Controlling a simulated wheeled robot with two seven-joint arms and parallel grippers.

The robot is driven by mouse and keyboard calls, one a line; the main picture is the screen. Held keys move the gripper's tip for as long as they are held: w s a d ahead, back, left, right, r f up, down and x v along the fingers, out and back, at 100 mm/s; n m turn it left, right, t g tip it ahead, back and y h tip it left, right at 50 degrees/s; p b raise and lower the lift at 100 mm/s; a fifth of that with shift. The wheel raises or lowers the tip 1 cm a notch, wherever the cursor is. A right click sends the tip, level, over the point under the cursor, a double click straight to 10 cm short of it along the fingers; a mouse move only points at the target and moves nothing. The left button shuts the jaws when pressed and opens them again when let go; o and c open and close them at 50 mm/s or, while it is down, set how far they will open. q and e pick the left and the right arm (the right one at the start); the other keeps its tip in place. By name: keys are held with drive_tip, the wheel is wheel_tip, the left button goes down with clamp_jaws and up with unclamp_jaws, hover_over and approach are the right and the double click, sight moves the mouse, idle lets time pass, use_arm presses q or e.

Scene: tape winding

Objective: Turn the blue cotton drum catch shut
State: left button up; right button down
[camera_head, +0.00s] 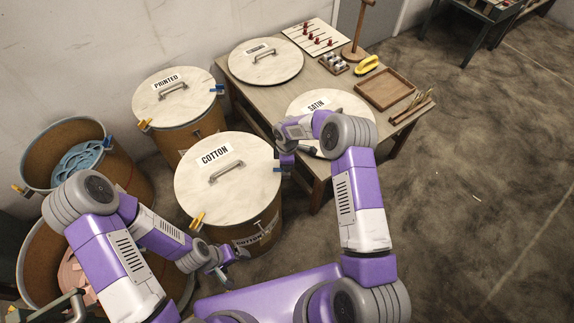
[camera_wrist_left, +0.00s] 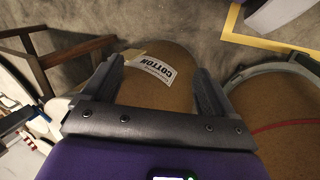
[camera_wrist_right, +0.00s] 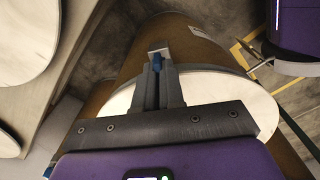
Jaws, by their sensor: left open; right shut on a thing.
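The cotton drum (camera_head: 252,232) stands in the middle with a pale lid (camera_head: 250,200) on it, labelled COTTON. Its blue catch (camera_wrist_right: 157,62) is at the right rim of the drum in the head view, mostly hidden by my gripper there. My right gripper (camera_head: 281,162) is shut on the blue catch; in the right wrist view its fingers close around it at the lid's edge. My left gripper (camera_head: 232,258) is open and empty, in front of the drum. In the left wrist view the drum's side with its COTTON label (camera_wrist_left: 153,70) shows between the open fingers.
A yellow catch (camera_head: 197,219) is on the cotton drum's front left rim. The lidded printed drum (camera_head: 177,137) stands behind; an open drum (camera_head: 115,172) with blue contents stands left. The wooden table (camera_head: 237,93) holds lids, a tray (camera_head: 385,90) and tools.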

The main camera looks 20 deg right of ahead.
drive_tip(key=shift+n, duration=0.5)
drive_tip(key=c, duration=1.2)
unclamp_jaws()
drive_tip(key=shift+c, duration=0.2)
wheel_tip(320, 180, up, 8)
drive_tip(key=shift+f+p, duration=0.15)
drive_tip(key=shift+p, duration=1)
drive_tip(key=s+a+f+m+y+p, duration=0.1)
drive_tip(key=s+a+f+m+y, duration=0.2)
drive_tip(key=s, duration=0.5)
drive_tip(key=s+a+f+m+y+p, duration=0.1)
drive_tip(key=s+a+f+m, duration=0.2)
drive_tip(key=s+m, duration=0.35)
drive_tip(key=s+r+m+p, duration=0.1)
drive_tip(key=s+m, duration=0.8)
drive_tip(key=s, duration=0.5)
drive_tip(key=shift+t, duration=0.3)
